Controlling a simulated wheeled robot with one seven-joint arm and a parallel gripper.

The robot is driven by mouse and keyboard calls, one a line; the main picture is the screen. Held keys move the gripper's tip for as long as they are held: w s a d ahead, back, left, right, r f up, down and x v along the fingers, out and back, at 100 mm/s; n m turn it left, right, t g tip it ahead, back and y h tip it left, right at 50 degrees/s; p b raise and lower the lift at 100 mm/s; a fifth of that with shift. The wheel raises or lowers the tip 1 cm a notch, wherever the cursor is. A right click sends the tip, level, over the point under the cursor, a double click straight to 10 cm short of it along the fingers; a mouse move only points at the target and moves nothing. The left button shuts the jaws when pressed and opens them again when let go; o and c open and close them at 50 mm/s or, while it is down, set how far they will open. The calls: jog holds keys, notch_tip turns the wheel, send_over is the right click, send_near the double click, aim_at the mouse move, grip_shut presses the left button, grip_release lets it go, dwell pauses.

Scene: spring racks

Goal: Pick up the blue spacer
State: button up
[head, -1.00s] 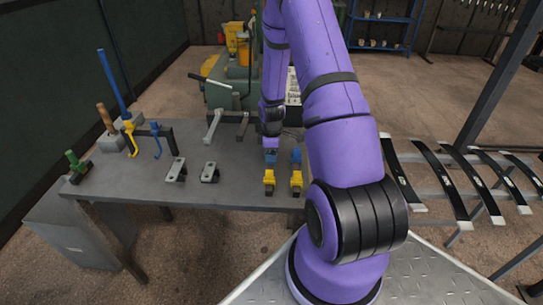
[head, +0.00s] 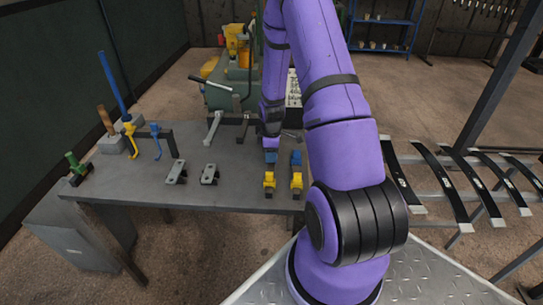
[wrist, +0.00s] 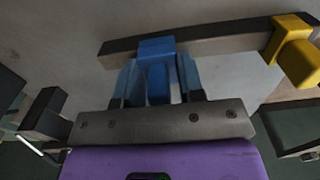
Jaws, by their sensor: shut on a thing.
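The blue spacer (head: 270,157) is below my gripper (head: 270,149) at the right part of the grey table in the head view. In the wrist view, the fingers of my gripper (wrist: 158,82) are on both sides of the blue spacer (wrist: 157,48), shut on it. The spacer lies against a dark grey bar (wrist: 220,44) that has a yellow block (wrist: 296,52) near its right end. I cannot tell whether the spacer is clear of the bar. A second blue piece (head: 296,157) stands just to the right in the head view.
Yellow pieces (head: 297,181) stand near the table's front edge. Two grey brackets (head: 209,174) lie left of the gripper. Tools, a blue rod (head: 113,85) and a green clamp (head: 75,163) stand at the left. Curved dark leaf springs (head: 442,185) lie on a rack at the right.

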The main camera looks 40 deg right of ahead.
jog(key=r, duration=0.1)
jog(key=s+r, duration=0.1)
jog(key=shift+s+d+r, duration=0.1)
jog(key=shift+d+r, duration=0.05)
jog(key=shift+r, duration=0.25)
jog(key=s+d+r, duration=0.1)
jog(key=s+d, duration=0.2)
jog(key=s, duration=1.1)
jog(key=shift+s+r, duration=0.15)
jog(key=shift+s, duration=0.1)
